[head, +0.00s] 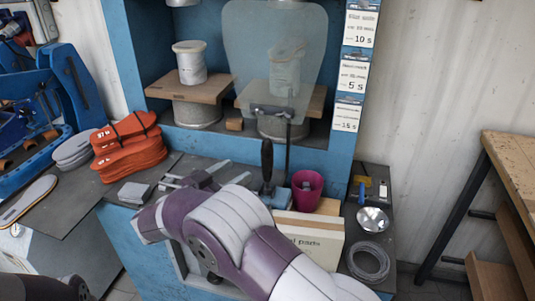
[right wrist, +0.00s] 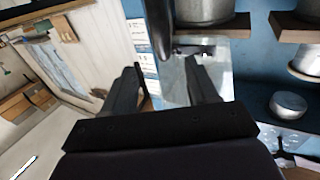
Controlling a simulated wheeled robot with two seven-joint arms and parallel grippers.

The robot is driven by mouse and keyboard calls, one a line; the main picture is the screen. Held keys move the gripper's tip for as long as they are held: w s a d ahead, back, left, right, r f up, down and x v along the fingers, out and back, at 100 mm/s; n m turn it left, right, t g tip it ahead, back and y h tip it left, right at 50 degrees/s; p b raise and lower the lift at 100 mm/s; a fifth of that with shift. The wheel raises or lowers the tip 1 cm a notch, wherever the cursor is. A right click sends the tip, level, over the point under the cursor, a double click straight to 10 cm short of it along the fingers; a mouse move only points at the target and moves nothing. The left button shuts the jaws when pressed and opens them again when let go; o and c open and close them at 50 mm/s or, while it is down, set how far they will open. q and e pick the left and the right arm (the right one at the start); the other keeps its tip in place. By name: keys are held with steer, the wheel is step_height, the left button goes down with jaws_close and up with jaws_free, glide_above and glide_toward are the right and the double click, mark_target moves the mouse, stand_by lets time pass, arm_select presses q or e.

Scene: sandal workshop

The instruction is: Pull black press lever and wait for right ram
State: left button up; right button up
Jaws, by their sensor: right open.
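The black press lever (head: 267,165) stands upright in front of the blue press (head: 225,145), its thick handle uppermost. My right gripper (head: 240,168) is open and empty just left of the handle in the head view. In the right wrist view, which looks turned over, the lever (right wrist: 160,35) appears between the two open fingers (right wrist: 165,75); I cannot tell whether it is within their reach. A clear guard (head: 270,40) covers the right bay, with a pale last (head: 287,75) behind it. The right ram is mostly cut off above. My left gripper is not in view.
A magenta cup (head: 306,190) and a cream box (head: 312,240) stand right of the lever. Orange soles (head: 128,147) lie on the left counter. A pale last (head: 189,62) stands in the unguarded left bay. A wooden table (head: 513,155) is at far right.

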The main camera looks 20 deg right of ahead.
mark_target(263, 155)
steer(key=x, duration=1.2)
steer(key=shift+w+d+p, duration=0.1)
steer(key=shift+w+p, duration=0.05)
steer(key=shift+p, duration=0.2)
jaws_close()
